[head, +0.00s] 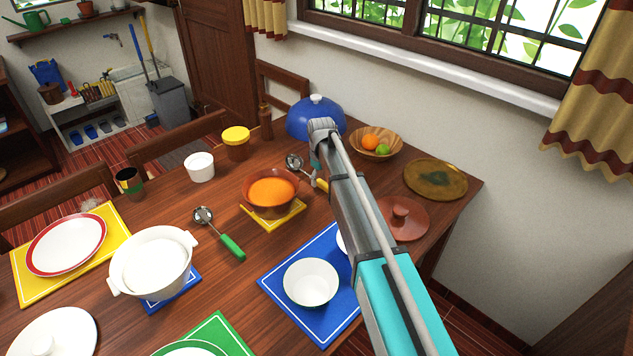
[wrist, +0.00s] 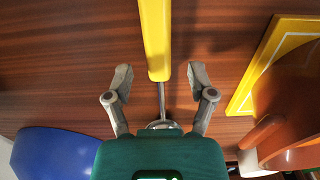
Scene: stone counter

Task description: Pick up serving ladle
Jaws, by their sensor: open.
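A ladle with a yellow handle (head: 321,184) and a metal head lies on the wooden table, right of the orange soup pot; my arm partly covers it. In the wrist view its yellow handle (wrist: 155,38) runs down into a thin metal shaft, with the head mostly hidden behind my gripper's body. My gripper (wrist: 159,77) is open, one finger on each side of the handle's lower end and shaft, with gaps on both sides. A second, green-handled utensil with a metal head (head: 218,232) lies at the left of the pot.
The soup pot (head: 270,211) on a yellow mat stands close on the left. A blue dome (head: 301,124) and a fruit bowl (head: 394,142) are behind. A brown lid (head: 401,219) and a white bowl (head: 311,283) on a blue mat (head: 337,322) are near my arm.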

